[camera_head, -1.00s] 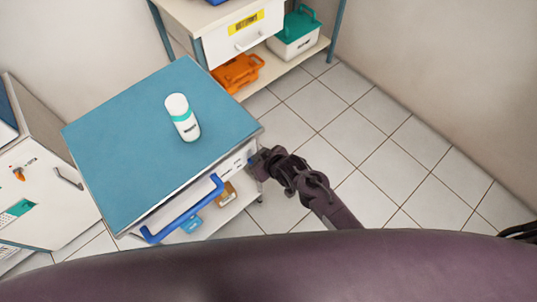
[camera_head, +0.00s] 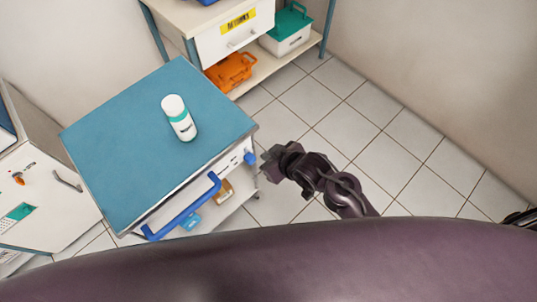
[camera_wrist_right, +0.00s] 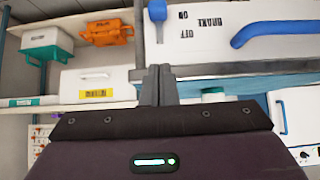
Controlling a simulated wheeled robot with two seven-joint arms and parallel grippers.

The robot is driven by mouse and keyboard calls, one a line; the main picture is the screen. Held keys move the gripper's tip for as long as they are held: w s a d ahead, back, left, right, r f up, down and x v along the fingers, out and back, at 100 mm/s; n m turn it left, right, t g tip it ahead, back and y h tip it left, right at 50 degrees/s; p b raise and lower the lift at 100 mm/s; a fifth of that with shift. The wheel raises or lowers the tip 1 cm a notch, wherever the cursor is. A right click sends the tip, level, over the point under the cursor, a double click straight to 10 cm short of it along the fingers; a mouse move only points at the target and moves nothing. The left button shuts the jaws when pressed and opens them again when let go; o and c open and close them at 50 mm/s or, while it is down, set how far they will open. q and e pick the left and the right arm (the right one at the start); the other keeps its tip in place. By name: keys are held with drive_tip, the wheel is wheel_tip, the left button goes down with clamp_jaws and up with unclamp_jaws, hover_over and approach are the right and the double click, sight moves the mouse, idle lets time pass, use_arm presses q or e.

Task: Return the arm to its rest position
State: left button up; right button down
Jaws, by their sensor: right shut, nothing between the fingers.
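My right gripper (camera_head: 270,160) is in the head view just right of the blue-topped cart (camera_head: 110,140), apart from it, over the tiled floor. Its fingers (camera_wrist_right: 159,85) show in the right wrist view closed together with nothing between them. Behind them in that view is the cart's white side with a blue handle (camera_wrist_right: 280,30) and brake lettering. My left gripper is not in either view.
A white and teal bottle (camera_head: 179,118) stands on the cart top. A shelf unit (camera_head: 265,75) with an orange case (camera_head: 230,72) and a teal-lidded box (camera_head: 288,32) is at the back. A white cabinet (camera_head: 40,190) stands left. Floor (camera_head: 390,130) at right is clear.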

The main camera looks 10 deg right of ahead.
idle(0.3)
drive_tip(key=s+d+f+m+g+h, duration=0.1)
drive_tip(key=s+d+f, duration=0.2)
drive_tip(key=f, duration=0.4)
drive_tip(key=s+d+f+m+g+h, duration=0.1)
drive_tip(key=s+d+f, duration=0.15)
drive_tip(key=f, duration=0.55)
drive_tip(key=s+d+f+m+h, duration=0.1)
drive_tip(key=s+d+f, duration=0.25)
drive_tip(key=f, duration=0.35)
drive_tip(key=s+d+f+m+g+h, duration=0.1)
drive_tip(key=s+d+f+g, duration=0.1)
drive_tip(key=s+d+f, duration=0.2)
drive_tip(key=s+d+f+g+h, duration=0.1)
drive_tip(key=s+d+f, duration=0.4)
drive_tip(key=s+f, duration=0.6)
drive_tip(key=s+g, duration=0.1)
drive_tip(key=s, duration=0.7)
drive_tip(key=shift+m, duration=0.4)
drive_tip(key=shift+d, duration=0.1)
